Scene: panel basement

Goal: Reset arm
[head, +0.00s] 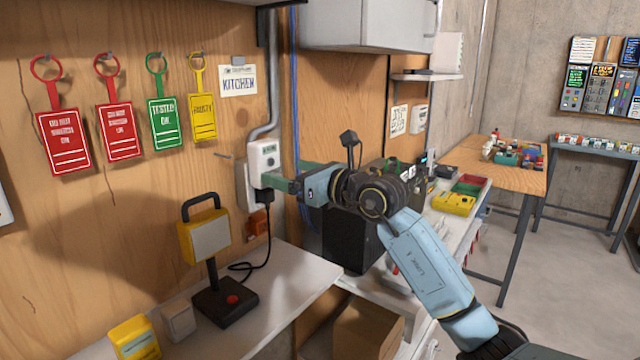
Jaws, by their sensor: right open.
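My right arm comes in from the lower right, and its wrist is bent toward the wooden wall panel. My right gripper (275,182) points left, with its tips close to the white socket box (264,156) on the wall. The jaws are open, with nothing visible between them. I cannot tell whether the tips touch the box. A black plug (264,196) sits at the lower part of the box, just below the gripper. Its cord runs down to the yellow work lamp (203,237) on the white bench. My left gripper is out of view.
Two red tags (63,142), a green tag (165,123) and a yellow tag (202,117) hang on the panel. A black speaker-like box (350,238) stands behind my arm. A grey cabinet (365,22) hangs above. Open floor (560,280) lies at right.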

